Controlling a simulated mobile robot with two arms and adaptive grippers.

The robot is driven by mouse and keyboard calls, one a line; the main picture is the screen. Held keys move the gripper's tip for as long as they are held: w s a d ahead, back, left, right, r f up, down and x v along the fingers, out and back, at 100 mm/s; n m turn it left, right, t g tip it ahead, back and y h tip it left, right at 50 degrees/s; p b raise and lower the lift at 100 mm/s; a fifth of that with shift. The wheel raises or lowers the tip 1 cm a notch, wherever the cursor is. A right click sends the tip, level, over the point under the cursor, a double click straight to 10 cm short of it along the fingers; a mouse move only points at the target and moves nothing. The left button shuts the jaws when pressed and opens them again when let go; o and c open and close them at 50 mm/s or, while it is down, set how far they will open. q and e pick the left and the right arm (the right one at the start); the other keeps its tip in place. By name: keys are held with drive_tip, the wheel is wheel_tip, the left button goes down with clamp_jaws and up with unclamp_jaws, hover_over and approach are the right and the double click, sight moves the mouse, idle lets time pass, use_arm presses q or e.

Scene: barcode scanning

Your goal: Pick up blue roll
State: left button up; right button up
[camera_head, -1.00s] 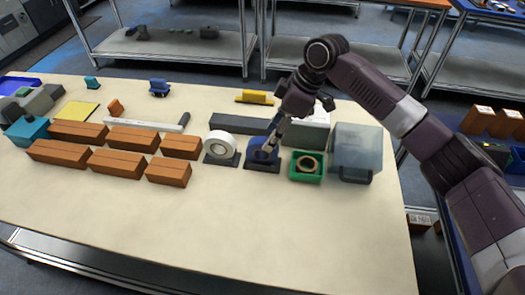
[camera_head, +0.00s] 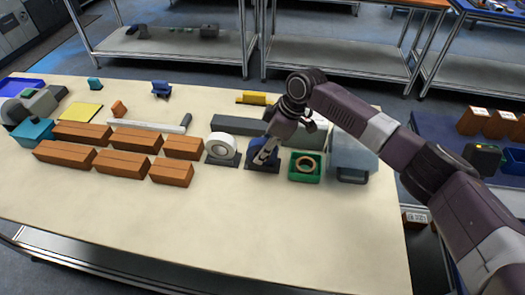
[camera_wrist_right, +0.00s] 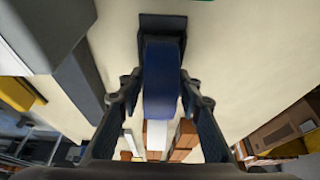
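The blue roll (camera_head: 256,152) stands upright on a small dark stand (camera_head: 250,168) in the middle of the table in the head view. My right gripper (camera_head: 264,158) is at the roll and partly covers it. In the right wrist view, the blue roll (camera_wrist_right: 162,85) lies between the two fingers of my right gripper (camera_wrist_right: 162,82). The fingers are apart, one on each side, with what looks like a narrow gap to the roll. The dark stand also shows in the wrist view (camera_wrist_right: 160,24). My left gripper is not in view.
A white roll (camera_head: 221,146) stands just left of the blue one. A green tray (camera_head: 305,178) with a brown ring is just right. Several brown boxes (camera_head: 122,163) lie farther left. A grey block (camera_head: 238,124) lies behind. The table's front (camera_head: 240,230) is clear.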

clamp_jaws()
drive_tip(key=shift+r, duration=0.15)
wheel_tip(320, 180, up, 20)
drive_tip(key=b, duration=0.3)
drive_tip(key=shift+b, duration=0.3)
